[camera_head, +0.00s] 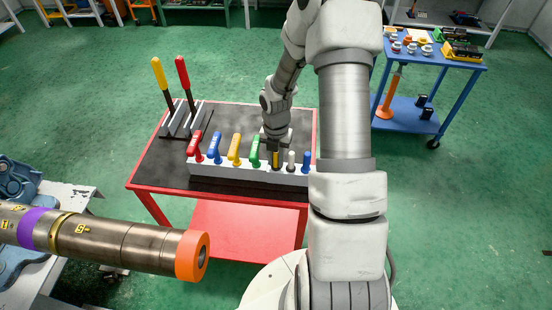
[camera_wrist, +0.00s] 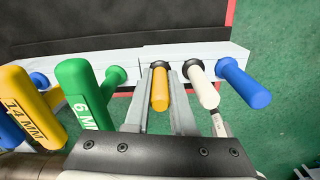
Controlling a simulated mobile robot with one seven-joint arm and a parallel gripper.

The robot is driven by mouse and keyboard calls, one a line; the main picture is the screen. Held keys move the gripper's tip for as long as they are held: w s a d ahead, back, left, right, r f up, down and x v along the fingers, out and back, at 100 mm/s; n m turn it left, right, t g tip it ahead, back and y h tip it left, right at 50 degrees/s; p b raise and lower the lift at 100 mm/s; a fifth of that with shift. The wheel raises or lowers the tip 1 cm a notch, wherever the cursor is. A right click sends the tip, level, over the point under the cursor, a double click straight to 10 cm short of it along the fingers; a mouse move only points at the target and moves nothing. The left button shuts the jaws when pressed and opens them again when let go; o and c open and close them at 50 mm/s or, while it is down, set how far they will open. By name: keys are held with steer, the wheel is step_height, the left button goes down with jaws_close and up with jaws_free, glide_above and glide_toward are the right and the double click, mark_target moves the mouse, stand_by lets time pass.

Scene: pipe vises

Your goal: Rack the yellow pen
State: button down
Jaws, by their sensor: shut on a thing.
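The yellow pen (camera_wrist: 159,92) is between the two fingers of my gripper (camera_wrist: 161,85), which is shut on it. Its dark far end meets the pale rack (camera_wrist: 135,61) in the wrist view; how deep it sits is hidden. In the head view my gripper (camera_head: 274,147) is over the right part of the rack (camera_head: 228,172), with the yellow pen (camera_head: 276,160) showing below the fingers. A white pen (camera_wrist: 204,88) and a blue pen (camera_wrist: 243,84) stand in the rack just to the right.
Red (camera_head: 195,147), blue (camera_head: 214,145), yellow (camera_head: 235,148) and green (camera_head: 255,150) T-handles stand left of my gripper, the green one close by. Two long levers (camera_head: 182,72) rise at the table's back left. The dark tabletop (camera_head: 232,122) behind the rack is clear.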

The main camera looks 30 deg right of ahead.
steer(key=shift+f, duration=0.1)
stand_by(0.3)
steer(key=c, duration=0.7)
jaws_free()
step_height(320, 180, up, 17)
steer(key=shift+r+p, duration=0.2)
steer(key=shift+p, duration=0.6)
